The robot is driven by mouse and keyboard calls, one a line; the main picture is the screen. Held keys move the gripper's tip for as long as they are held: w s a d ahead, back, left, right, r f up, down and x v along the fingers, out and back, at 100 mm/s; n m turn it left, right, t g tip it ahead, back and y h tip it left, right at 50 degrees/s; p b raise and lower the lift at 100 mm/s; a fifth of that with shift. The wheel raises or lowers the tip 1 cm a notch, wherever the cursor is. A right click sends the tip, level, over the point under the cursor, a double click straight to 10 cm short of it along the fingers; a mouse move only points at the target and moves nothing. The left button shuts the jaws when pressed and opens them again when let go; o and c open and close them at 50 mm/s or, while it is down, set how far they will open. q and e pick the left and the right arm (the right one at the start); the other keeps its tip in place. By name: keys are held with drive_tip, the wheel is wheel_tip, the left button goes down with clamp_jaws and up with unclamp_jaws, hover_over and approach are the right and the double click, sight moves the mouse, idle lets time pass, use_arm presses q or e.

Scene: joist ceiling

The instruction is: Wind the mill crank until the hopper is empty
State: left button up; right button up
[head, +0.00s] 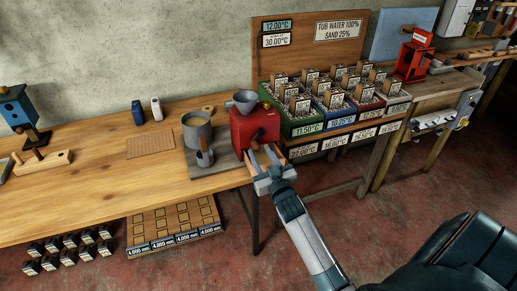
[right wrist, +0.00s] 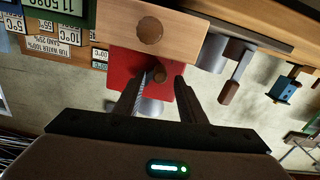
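The red mill (head: 250,128) stands on a grey board near the table's front edge, with a grey funnel hopper (head: 245,97) on top. I cannot tell what is inside the hopper. Below its red body is a pale wooden drawer (right wrist: 120,22) with a round brown knob (right wrist: 150,30). In the right wrist view, a metal crank arm (right wrist: 143,98) ends in a brown grip (right wrist: 159,74). My right gripper (head: 262,153) is open in front of the mill. The grip shows between its fingers, with gaps on both sides. My left gripper is out of view.
A tiered rack of small boxes (head: 322,120) stands close on the right. The wooden table (head: 80,185) has free room at left.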

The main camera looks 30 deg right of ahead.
drive_tip(key=shift+x, duration=0.9)
drive_tip(key=shift+w+d, duration=0.1)
drive_tip(key=shift+w, duration=0.25)
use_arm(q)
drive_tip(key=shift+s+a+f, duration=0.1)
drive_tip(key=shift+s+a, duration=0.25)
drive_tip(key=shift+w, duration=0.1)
